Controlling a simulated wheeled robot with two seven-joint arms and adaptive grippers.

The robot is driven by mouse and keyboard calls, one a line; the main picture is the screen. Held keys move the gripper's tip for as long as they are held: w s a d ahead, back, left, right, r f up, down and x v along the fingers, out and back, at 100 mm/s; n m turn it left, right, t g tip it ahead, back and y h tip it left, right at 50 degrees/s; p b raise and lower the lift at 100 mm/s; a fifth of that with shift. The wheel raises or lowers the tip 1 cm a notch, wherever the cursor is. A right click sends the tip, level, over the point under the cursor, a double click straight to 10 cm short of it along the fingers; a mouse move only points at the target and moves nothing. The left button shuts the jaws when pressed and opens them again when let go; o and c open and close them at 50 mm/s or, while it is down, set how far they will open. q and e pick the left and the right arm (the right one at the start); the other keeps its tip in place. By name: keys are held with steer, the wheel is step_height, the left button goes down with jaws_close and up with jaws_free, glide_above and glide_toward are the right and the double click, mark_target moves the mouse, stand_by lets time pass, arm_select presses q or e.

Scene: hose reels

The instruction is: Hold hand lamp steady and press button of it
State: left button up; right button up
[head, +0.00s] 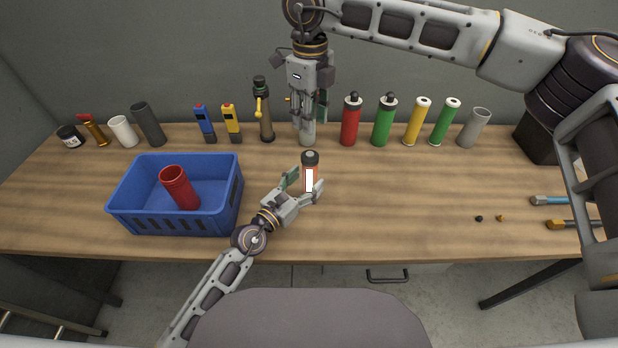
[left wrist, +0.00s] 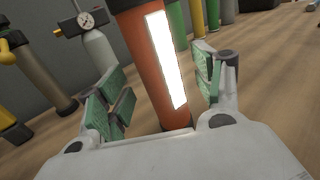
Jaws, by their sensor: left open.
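The hand lamp (head: 310,173) is an orange cylinder with a dark cap and a bright white light strip, standing upright on the table. My left gripper (head: 304,184) is open, with its fingers on either side of the lamp's body. In the left wrist view the lamp (left wrist: 150,70) stands between the green pads, with gaps showing on both sides. My right gripper (head: 308,110) points down above and behind the lamp, in front of a grey bottle with a gauge (left wrist: 97,50). Its fingertips blend with that bottle, so their opening is unclear. The lamp's button is not discernible.
A blue crate (head: 175,220) holding a red cup (head: 179,187) stands left of my left gripper. A row of bottles, testers and cylinders lines the back, including a red cylinder (head: 350,122). Table right of the lamp is mostly clear, with small parts (head: 479,218) further right.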

arm_select(q)
steer(key=shift+x, duration=0.95)
steer(key=shift+c, duration=0.4)
steer(key=c, duration=1.2)
arm_select(e)
steer(key=shift+c, duration=0.2)
jaws_close()
steer(key=shift+f, duration=0.2)
